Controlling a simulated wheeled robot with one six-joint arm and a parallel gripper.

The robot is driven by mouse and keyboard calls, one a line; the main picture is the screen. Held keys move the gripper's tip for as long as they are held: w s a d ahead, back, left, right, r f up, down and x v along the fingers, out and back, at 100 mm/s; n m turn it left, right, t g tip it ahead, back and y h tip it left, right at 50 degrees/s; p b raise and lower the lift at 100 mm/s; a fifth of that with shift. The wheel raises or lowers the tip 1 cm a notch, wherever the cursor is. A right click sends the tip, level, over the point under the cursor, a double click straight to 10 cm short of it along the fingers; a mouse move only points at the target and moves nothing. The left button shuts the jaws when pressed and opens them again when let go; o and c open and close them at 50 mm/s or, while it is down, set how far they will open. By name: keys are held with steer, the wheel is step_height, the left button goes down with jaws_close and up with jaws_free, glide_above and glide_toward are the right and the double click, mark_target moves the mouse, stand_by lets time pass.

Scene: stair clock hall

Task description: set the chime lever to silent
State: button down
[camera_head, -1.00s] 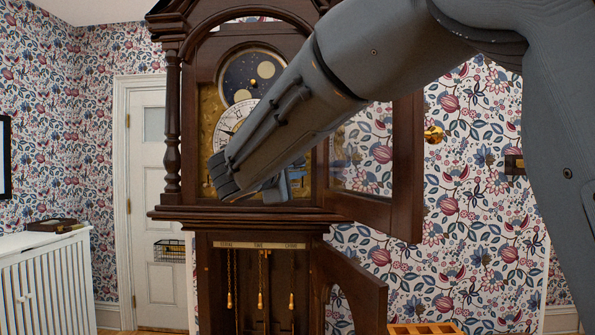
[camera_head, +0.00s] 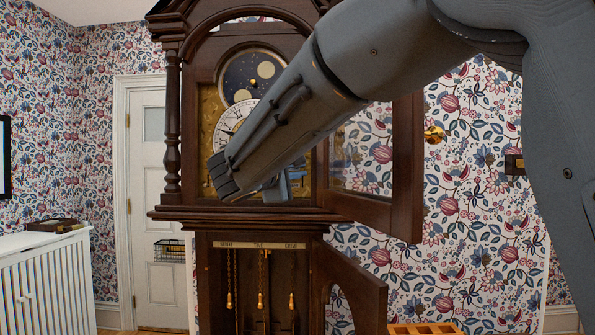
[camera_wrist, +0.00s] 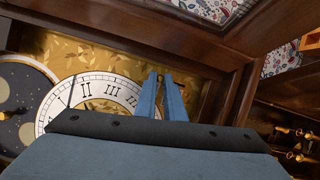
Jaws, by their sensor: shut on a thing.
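The tall dark wooden clock (camera_head: 172,120) stands in front of me with its hood door (camera_head: 405,175) open to the right. Its white dial (camera_head: 226,128) is partly covered by my arm; the dial also shows in the wrist view (camera_wrist: 100,88). My gripper (camera_wrist: 165,78) is at the gold dial plate (camera_wrist: 125,65), beside the dial's numeral edge. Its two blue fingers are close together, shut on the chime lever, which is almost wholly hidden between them. In the head view my gripper (camera_head: 284,187) is low in the hood opening, mostly behind my arm. The lever's setting cannot be read.
The lower trunk door (camera_head: 350,285) is open to the right. Weights on chains (camera_head: 261,300) hang inside the trunk. The hood's wooden frame (camera_wrist: 215,85) lies close to the right of my fingers. A white cabinet (camera_head: 45,280) stands far left.

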step_height(320, 180, down, 5)
steer(key=b, duration=0.5)
steer(key=c, duration=1.8)
jaws_free()
